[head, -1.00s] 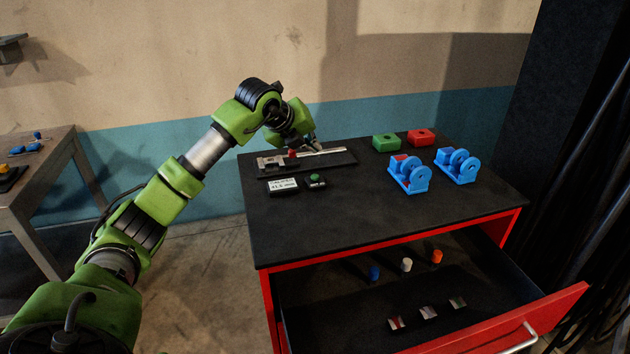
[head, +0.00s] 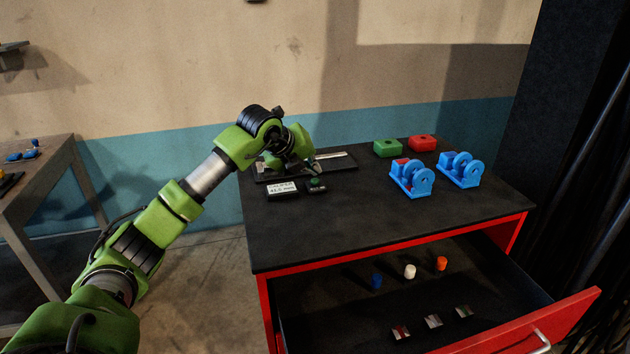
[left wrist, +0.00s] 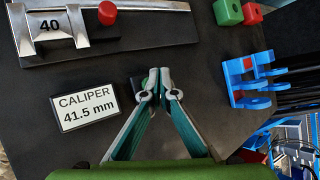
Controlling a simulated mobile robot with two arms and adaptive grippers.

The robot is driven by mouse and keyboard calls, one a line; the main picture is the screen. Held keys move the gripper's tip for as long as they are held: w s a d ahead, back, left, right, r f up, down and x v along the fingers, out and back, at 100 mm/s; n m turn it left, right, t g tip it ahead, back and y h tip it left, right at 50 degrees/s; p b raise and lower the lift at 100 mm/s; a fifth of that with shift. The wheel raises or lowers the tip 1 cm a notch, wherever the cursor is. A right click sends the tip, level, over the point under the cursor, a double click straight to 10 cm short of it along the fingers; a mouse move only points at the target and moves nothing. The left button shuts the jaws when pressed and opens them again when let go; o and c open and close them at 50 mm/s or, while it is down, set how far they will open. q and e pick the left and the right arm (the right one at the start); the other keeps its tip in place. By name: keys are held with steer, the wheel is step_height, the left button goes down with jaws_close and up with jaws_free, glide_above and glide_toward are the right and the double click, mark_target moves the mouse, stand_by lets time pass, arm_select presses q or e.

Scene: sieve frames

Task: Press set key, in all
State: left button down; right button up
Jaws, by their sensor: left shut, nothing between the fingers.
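The set key, a green button on a small dark box (head: 316,183), is on the black tabletop beside the white readout (head: 282,189). In the left wrist view the readout (left wrist: 85,106) says "CALIPER 41.5 mm". The silver caliper (head: 330,156) lies on a dark base behind them; the left wrist view shows its red knob (left wrist: 107,11) and a block marked 40 (left wrist: 50,28). My left gripper (head: 317,172) is shut and empty, just above the key; contact is unclear. My right gripper is not in view.
Two blue fixtures with wheels (head: 411,180) (head: 458,170) stand at the right. Green (head: 388,149) and red (head: 422,144) blocks sit at the back. An open drawer (head: 520,330) below holds coloured pegs and small blocks. The tabletop's front is clear.

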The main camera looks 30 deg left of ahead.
mark_target(313, 181)
arm_select(q)
steer(key=shift+f, duration=0.15)
stand_by(0.8)
steer(key=shift+f+b, duration=0.25)
steer(key=shift+b, duration=0.2)
steer(key=shift+f+b, duration=0.45)
steer(key=shift+f, duration=0.05)
stand_by(0.3)
steer(key=shift+r, duration=0.1)
steer(key=shift+r+p, duration=0.55)
steer(key=shift+r, duration=0.25)
steer(key=shift+r+p, duration=1.65)
steer(key=shift+r, duration=0.9)
steer(key=shift+f, duration=0.1)
